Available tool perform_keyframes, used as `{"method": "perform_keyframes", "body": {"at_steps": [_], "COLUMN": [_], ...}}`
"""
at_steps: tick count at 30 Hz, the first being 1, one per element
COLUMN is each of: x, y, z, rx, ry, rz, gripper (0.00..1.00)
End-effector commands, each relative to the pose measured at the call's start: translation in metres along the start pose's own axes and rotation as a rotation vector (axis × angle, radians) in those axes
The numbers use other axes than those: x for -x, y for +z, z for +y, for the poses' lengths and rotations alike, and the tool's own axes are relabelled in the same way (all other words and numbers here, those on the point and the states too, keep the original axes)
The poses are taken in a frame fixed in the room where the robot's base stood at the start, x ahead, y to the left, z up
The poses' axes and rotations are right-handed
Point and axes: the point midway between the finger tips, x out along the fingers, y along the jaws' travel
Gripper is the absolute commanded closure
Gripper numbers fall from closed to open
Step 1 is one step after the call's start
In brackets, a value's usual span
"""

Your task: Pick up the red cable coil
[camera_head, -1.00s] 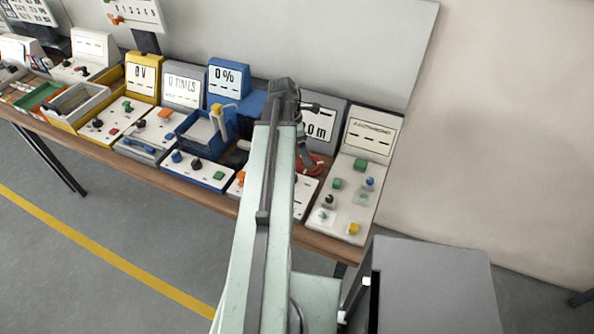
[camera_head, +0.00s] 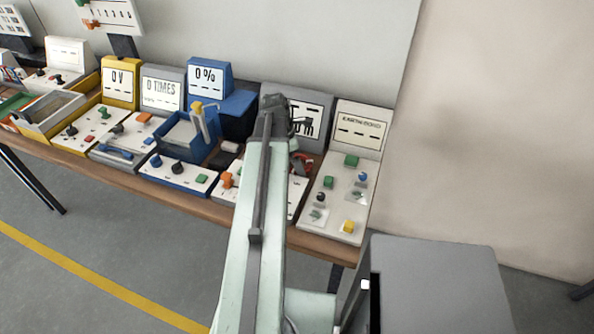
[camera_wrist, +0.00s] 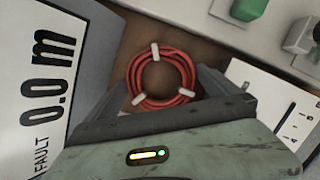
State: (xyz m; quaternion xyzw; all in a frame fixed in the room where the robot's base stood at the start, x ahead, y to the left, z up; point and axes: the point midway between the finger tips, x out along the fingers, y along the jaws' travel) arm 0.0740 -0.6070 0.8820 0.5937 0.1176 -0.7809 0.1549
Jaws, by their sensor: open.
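The red cable coil (camera_wrist: 161,78), tied with white bands, lies on a brown surface in the wrist view. In the head view the coil (camera_head: 304,160) is small and partly hidden by my arm. My gripper (camera_wrist: 163,88) is open and empty, with dark grey jaws either side of the coil's lower part in the picture. I cannot tell whether they touch it or how high they are above it.
A grey display reading 0.0 m (camera_wrist: 45,75) stands close left of the coil in the wrist view. A white panel (camera_wrist: 275,108) lies to the right. The white console with green, blue and yellow knobs (camera_head: 328,213) is right of my arm.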

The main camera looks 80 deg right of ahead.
Motion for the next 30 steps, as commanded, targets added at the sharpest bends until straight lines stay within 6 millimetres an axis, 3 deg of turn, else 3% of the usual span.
{"method": "perform_keyframes", "body": {"at_steps": [4,9,10,20,30], "x": [0.002,0.002,0.002,0.011,0.076], "y": [0.0,0.0,0.0,0.002,0.02], "z": [0.0,0.0,0.0,0.0,0.0], "rx": [0.0,0.001,0.001,0.001,0.002], "ry": [0.0,0.0,0.0,0.0,0.0], "rz": [0.0,0.0,0.0,0.0,0.0], "gripper": [0.0,0.47,0.51,0.51,0.51]}}
